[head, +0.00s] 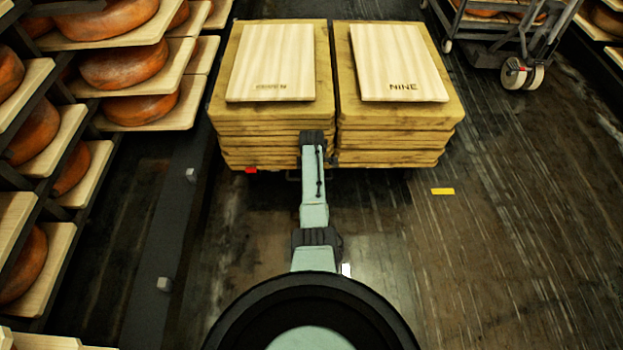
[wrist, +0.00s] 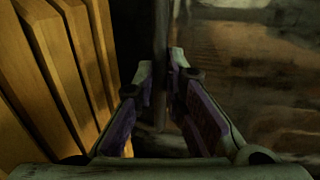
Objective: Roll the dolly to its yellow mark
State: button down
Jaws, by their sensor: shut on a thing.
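The dolly (head: 251,170) is mostly hidden under two stacks of wooden boards; a red part shows at its near left corner. The yellow mark (head: 442,191) is a short strip on the floor, right of and nearer than the dolly. My arm reaches forward to the near side of the load, and its wrist hides the fingers in the head view. In the wrist view my gripper (wrist: 160,66) has its fingertips close together on a dark upright bar (wrist: 161,30), seemingly part of the dolly. Board edges (wrist: 65,60) stand left of the fingers.
Racks with orange cheese wheels (head: 123,62) line the left side, with a dark rail and small blocks (head: 164,284) on the floor. A wheeled cart (head: 500,45) stands at the back right. The floor on the right (head: 510,230) is clear.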

jog(key=c, duration=1.7)
grip_release()
jog(key=shift+o, duration=0.2)
notch_tip(320, 180, up, 12)
jog(key=s, duration=0.2)
jog(key=shift+s+f, duration=0.15)
jog(key=shift+s, duration=0.05)
jog(key=shift+s, duration=0.1)
